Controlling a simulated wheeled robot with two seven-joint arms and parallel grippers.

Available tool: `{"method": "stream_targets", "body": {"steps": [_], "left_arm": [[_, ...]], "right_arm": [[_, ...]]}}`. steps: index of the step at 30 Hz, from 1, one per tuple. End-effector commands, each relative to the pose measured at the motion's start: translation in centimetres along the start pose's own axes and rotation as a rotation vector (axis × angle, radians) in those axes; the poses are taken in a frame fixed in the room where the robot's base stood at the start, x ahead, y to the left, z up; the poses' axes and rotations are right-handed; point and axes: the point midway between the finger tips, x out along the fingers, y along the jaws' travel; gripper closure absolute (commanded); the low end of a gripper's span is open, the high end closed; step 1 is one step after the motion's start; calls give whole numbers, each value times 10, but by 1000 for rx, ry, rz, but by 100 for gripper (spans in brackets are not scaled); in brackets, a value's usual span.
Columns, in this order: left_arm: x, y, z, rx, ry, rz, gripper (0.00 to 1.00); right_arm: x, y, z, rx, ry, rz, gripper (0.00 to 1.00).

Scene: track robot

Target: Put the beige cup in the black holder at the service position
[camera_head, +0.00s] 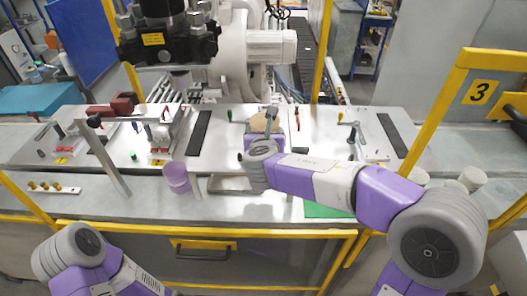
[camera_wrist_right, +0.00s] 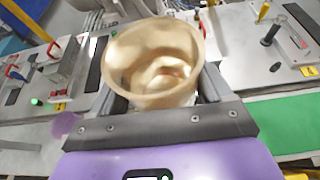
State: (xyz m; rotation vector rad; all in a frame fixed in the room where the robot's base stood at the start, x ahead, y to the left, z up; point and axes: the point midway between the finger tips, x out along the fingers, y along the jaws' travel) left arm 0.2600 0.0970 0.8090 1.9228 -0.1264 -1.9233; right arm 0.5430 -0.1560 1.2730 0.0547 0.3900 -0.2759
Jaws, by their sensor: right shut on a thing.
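The beige cup (camera_wrist_right: 150,98) is held upright or nearly so between the two fingers of my right gripper (camera_wrist_right: 158,84), with its open mouth towards the wrist camera. In the head view, the beige cup (camera_head: 259,123) shows only partly behind my right wrist, over the middle of the worktop. My right gripper (camera_head: 264,133) is mostly hidden there by my own arm. I cannot make out the black holder for certain; it may be hidden behind my arm. My left gripper is not in view; only part of my left arm shows at the bottom left.
A purple cup (camera_head: 177,178) stands left of my right gripper. Several pale cups (camera_head: 472,178) stand at the right. A green mat (camera_head: 325,210) lies at the front edge. Clamp fixtures (camera_head: 160,135) stand at the left back. Yellow rails (camera_head: 200,232) run along the front.

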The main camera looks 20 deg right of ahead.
Motion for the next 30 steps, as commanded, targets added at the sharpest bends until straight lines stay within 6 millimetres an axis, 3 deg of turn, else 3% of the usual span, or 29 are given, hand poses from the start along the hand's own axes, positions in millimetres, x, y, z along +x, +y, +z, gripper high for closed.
{"method": "stream_targets", "body": {"steps": [12,25,26,30], "left_arm": [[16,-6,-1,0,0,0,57],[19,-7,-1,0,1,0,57],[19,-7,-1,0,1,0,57],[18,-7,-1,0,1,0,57]], "right_arm": [[21,0,-51,0,0,-1,51],[23,0,-56,1,-2,0,51],[23,0,-57,1,-1,0,20],[23,0,-55,1,-1,0,0]]}}
